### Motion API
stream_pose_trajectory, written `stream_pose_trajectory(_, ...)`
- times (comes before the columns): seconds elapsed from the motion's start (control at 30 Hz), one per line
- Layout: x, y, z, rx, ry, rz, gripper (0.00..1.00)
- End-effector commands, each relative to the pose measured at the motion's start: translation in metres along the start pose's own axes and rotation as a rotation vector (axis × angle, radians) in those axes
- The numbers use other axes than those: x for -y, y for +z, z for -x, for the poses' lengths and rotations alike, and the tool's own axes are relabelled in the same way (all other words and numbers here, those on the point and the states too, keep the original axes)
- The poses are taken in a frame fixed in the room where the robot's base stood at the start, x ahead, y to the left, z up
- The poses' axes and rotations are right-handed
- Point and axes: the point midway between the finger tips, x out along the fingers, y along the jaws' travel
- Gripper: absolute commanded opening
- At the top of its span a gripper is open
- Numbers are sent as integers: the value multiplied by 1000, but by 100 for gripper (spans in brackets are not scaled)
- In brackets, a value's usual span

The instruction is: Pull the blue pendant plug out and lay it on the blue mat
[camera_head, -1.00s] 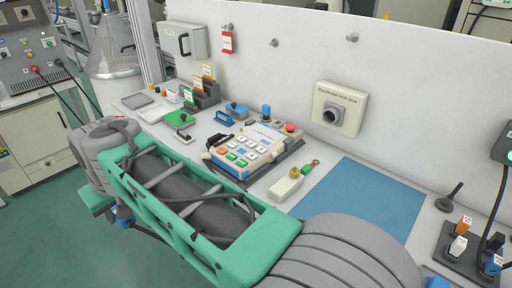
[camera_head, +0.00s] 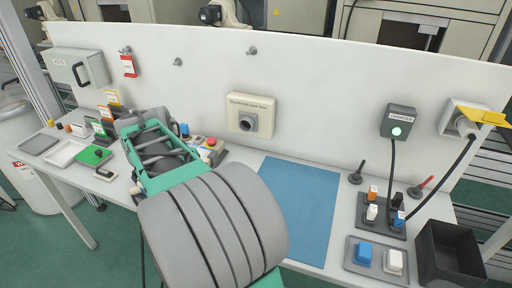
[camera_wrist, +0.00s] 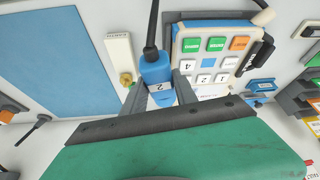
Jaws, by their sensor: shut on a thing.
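In the wrist view my gripper (camera_wrist: 160,88) is shut on a blue plug (camera_wrist: 156,70) with a white label and a black cable leaving its far end. The plug shows beside the edge of the keypad pendant (camera_wrist: 213,55); I cannot tell whether it still sits in a socket. The blue mat (camera_wrist: 62,58) lies flat and bare to the left in the wrist view. In the head view the mat (camera_head: 297,205) lies right of my arm, which hides the gripper, the plug and most of the pendant.
A cream box with a yellow-green knob (camera_wrist: 120,58) stands between mat and pendant. In the head view a charger strip with plugs (camera_head: 382,215), a tray with blue and white pieces (camera_head: 378,280) and a black bin (camera_head: 448,255) stand right of the mat. A wall rises behind.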

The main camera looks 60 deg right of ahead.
Motion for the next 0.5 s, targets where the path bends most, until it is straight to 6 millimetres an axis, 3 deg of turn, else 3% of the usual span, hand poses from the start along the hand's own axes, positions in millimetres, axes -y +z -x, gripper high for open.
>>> stream_pose_trajectory(0.03,-30,-24,3,3,58,-129,0)
stream_pose_trajectory(0.1,-70,-46,-4,3,131,-305,0)
stream_pose_trajectory(0.3,-173,-78,-15,3,301,-711,0)
stream_pose_trajectory(0.4,-204,-82,-17,2,350,-831,0)
stream_pose_trajectory(0.5,-220,-83,-19,2,373,-891,0)
